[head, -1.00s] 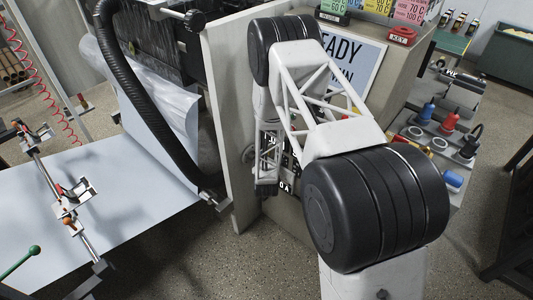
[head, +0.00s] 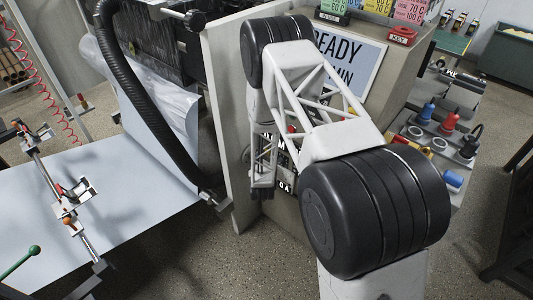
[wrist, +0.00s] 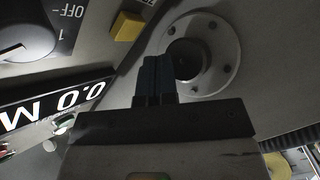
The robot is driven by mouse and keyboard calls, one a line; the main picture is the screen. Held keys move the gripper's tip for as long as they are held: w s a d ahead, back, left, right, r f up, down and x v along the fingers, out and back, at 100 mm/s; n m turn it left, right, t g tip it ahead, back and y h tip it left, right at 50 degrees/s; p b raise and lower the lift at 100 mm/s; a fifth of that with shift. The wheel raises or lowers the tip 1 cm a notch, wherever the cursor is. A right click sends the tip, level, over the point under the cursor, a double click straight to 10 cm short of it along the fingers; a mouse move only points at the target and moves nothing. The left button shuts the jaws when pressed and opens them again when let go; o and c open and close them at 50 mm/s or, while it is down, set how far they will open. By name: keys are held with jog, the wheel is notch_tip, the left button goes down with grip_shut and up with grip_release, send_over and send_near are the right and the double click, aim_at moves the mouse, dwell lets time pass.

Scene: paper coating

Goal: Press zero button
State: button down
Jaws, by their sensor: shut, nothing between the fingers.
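In the wrist view a yellow square button (wrist: 127,26) sits on the grey panel, up and left of my fingertips. I cannot read a zero label on it. A dark display (wrist: 55,102) showing 0.0 M upside down lies to the left. My gripper (wrist: 157,60) is shut and empty, its dark blue fingertips beside a round bolted flange (wrist: 203,50); I cannot tell whether they touch it. In the head view my gripper (head: 260,193) points down in front of the machine's panel, and my arm hides much of that panel.
A black rotary knob (wrist: 24,30) marked OFF and 1 is at the upper left of the wrist view. In the head view a beige upright plate (head: 226,130) stands left of my gripper, with a black hose (head: 140,95) beyond it. A sign (head: 350,62) is above the panel.

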jog(key=shift+s+a, duration=1.4)
jog(key=w+d+r+m+g, duration=0.2)
jog(key=d+r+m+g, duration=0.1)
jog(key=r, duration=1.3)
jog(key=s+d+r+m+g, duration=0.1)
jog(key=s+d+r+g, duration=0.15)
jog(key=s+r, duration=0.45)
jog(key=s+d+r+m+g, duration=0.1)
jog(key=s+d+r+g, duration=0.15)
jog(key=r, duration=0.75)
jog(key=s+d+r+m+g, duration=0.1)
jog(key=s+r, duration=0.4)
jog(key=s, duration=0.8)
jog(key=s+d+r+m+g, duration=0.2)
jog(key=s+d+r, duration=0.4)
jog(key=s, duration=0.7)
jog(key=s+d+r+m+g, duration=0.2)
jog(key=s+r, duration=0.4)
jog(key=s, duration=0.7)
jog(key=shift+s+d+g+h, duration=0.2)
jog(key=shift+d+g+h, duration=0.1)
jog(key=shift+d+g, duration=0.5)
